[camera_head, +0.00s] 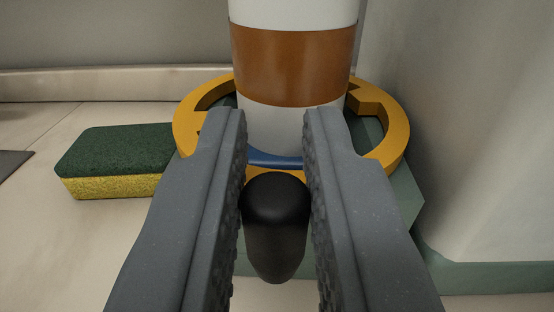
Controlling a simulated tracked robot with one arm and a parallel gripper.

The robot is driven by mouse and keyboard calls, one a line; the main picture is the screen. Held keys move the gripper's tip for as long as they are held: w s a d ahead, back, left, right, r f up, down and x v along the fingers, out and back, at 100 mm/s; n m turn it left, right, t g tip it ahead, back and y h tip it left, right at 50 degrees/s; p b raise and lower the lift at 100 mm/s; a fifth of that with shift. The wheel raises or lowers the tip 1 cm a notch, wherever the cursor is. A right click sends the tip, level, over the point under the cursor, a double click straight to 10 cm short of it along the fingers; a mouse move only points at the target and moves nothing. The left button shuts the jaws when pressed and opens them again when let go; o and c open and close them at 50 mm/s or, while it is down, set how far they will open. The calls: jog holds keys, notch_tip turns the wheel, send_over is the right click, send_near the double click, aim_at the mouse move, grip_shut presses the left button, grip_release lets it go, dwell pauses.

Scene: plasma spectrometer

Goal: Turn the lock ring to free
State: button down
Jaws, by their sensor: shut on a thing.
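The lock ring (188,129) is a flat orange-yellow ring with notches on its inner edge. It lies around the base of a white cylinder (292,125) with a brown band, on a green base (403,195). A black rounded handle (275,225) stands at the near side of the ring. My gripper (275,125) reaches over the ring from the front. Its two grey fingers are shut on the black handle, one on each side. The fingers hide parts of the ring's near left and near right. A strip of blue shows at the cylinder's foot.
A green and yellow sponge (115,160) lies on the tiled surface left of the ring. A large pale rounded wall or housing (475,120) stands close on the right. A ledge (110,83) runs along the back. The front left surface is clear.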

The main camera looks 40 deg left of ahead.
jog(key=shift+s+a+f+b, duration=0.1)
jog(key=shift+s+a+b, duration=0.2)
jog(key=shift+a, duration=0.35)
jog(key=shift+s+a+b, duration=0.15)
jog(key=shift+s+a, duration=0.15)
jog(key=shift+a, duration=0.4)
jog(key=c, duration=1.5)
grip_release()
jog(key=shift+o, duration=0.2)
